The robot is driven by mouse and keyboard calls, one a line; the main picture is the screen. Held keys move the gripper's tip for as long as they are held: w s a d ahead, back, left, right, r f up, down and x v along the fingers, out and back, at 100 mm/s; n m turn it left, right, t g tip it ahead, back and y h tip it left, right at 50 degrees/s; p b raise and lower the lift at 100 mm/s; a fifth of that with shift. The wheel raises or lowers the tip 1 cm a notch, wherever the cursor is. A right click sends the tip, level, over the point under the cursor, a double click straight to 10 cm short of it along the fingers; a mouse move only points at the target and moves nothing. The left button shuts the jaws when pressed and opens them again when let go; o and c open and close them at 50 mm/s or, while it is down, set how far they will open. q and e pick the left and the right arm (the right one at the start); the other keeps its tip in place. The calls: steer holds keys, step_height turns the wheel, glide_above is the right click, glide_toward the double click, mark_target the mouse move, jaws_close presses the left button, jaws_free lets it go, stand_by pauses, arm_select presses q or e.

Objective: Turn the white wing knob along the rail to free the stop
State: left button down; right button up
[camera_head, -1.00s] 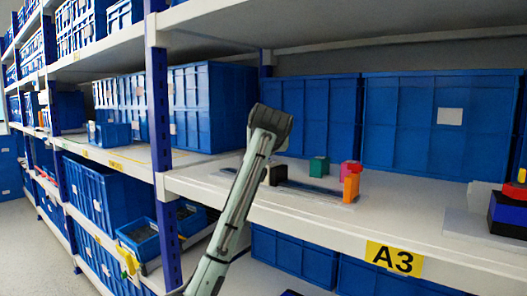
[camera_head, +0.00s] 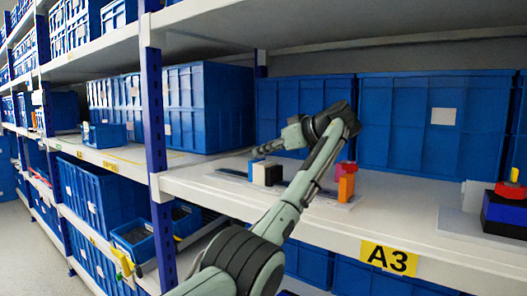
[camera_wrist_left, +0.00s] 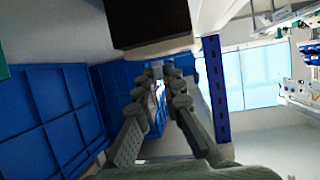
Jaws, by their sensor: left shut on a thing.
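The white wing knob (camera_head: 258,174) shows on the shelf in the head view, with a black block (camera_head: 273,175) right beside it. A dark rail (camera_head: 233,173) runs along the grey plate. My left gripper (camera_head: 258,153) reaches in from the right, pointing left, with its tips at the knob's top. In the left wrist view the fingers (camera_wrist_left: 158,72) come close together at the tips, beside the black block (camera_wrist_left: 150,22). The gripper is shut on the knob, though the exact contact is hard to see. My right gripper is not in view.
An orange block (camera_head: 346,187) and a red block (camera_head: 349,167) stand right of my wrist. Blue bins (camera_head: 430,125) line the back of the shelf. A blue upright (camera_head: 154,120) stands at left, and a red-topped box (camera_head: 508,204) at far right.

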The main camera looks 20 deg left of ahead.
arm_select(q)
steer(key=shift+w+n+g, duration=0.1)
steer(key=shift+n+g, duration=0.6)
steer(key=shift+g, duration=0.1)
steer(key=c, duration=1.6)
jaws_free()
steer(key=shift+c, duration=0.2)
steer(key=shift+y, duration=0.3)
steer(key=shift+m+t, duration=0.5)
